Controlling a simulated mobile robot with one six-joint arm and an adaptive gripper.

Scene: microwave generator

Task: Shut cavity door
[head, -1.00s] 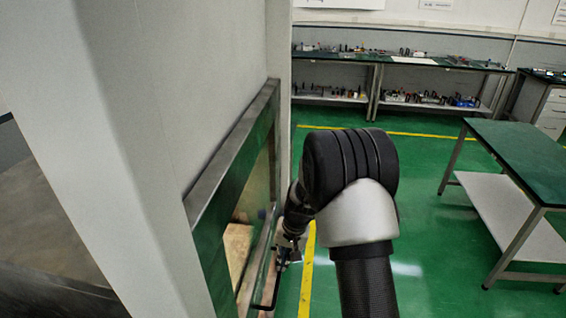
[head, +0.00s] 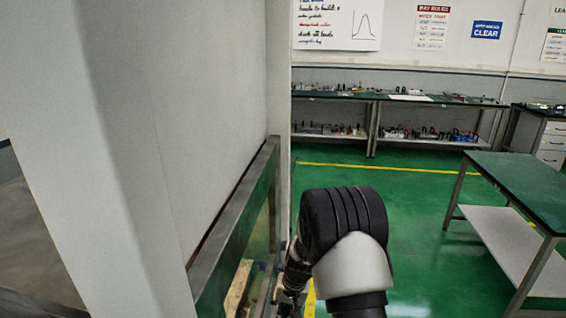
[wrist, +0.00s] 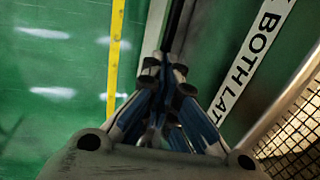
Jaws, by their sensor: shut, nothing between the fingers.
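A green panel with a metal edge (head: 238,222), seen at a steep angle, stands beside the pale cabinet wall in the head view; it appears to be the cavity door. In the wrist view the green door face (wrist: 203,70) carries a white strip lettered "BOTH LAT" and a mesh window (wrist: 290,140) in a metal frame. My gripper (wrist: 165,68) is shut and empty, close to the door's grey edge. I cannot tell whether it touches. In the head view my gripper is mostly hidden at the bottom edge. The door's latch or handle is not clear.
A pale wall and post (head: 90,130) fill the left of the head view. A green-topped table (head: 520,185) stands at the right. Shelved benches (head: 340,98) line the back wall. Green floor with yellow lines (head: 400,168) lies open between.

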